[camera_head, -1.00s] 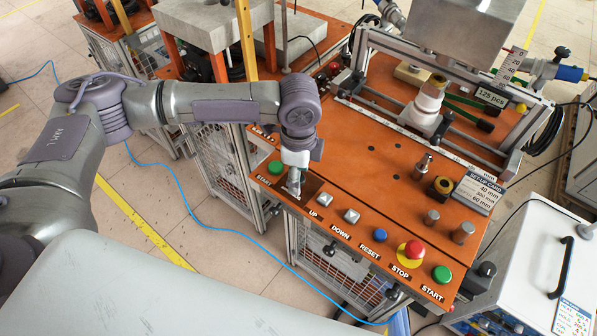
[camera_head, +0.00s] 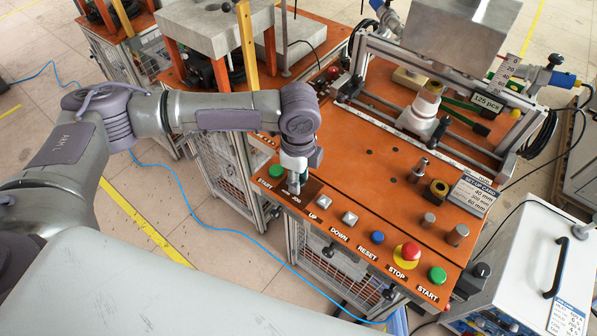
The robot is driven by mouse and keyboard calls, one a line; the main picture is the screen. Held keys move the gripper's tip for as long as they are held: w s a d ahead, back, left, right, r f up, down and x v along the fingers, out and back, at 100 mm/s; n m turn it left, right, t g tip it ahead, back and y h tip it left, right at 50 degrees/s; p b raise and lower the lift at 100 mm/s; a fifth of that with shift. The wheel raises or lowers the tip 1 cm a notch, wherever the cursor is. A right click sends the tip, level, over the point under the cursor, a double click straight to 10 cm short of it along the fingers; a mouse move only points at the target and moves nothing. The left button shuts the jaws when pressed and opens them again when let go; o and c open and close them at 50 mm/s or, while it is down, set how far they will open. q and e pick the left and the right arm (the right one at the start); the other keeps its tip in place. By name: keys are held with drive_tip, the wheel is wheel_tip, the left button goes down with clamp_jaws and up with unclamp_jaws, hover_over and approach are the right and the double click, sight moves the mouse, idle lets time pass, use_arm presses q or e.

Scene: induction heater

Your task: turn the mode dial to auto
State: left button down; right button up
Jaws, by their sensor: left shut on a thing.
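My left gripper (camera_head: 294,186) points down at the front left of the orange control panel (camera_head: 350,185). It is shut on the mode dial, between the left green START button (camera_head: 275,172) and the UP button (camera_head: 323,204). The fingers hide the dial itself, so I cannot read its setting. My right gripper is not in view.
Along the panel's front edge sit the DOWN button (camera_head: 350,218), blue RESET button (camera_head: 377,238), red STOP button (camera_head: 410,251) and right green START button (camera_head: 437,275). The panel's middle is clear.

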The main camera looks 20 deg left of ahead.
use_arm(q)
drive_tip(key=m+p, duration=0.3)
drive_tip(key=m, duration=0.1)
drive_tip(key=shift+r+p, duration=0.15)
drive_tip(key=shift+p, duration=0.25)
drive_tip(key=m+p, duration=0.1)
drive_tip(key=m, duration=0.2)
drive_tip(key=shift+m+p, duration=0.8)
drive_tip(key=shift+m, duration=0.6)
drive_tip(key=c, duration=0.8)
unclamp_jaws()
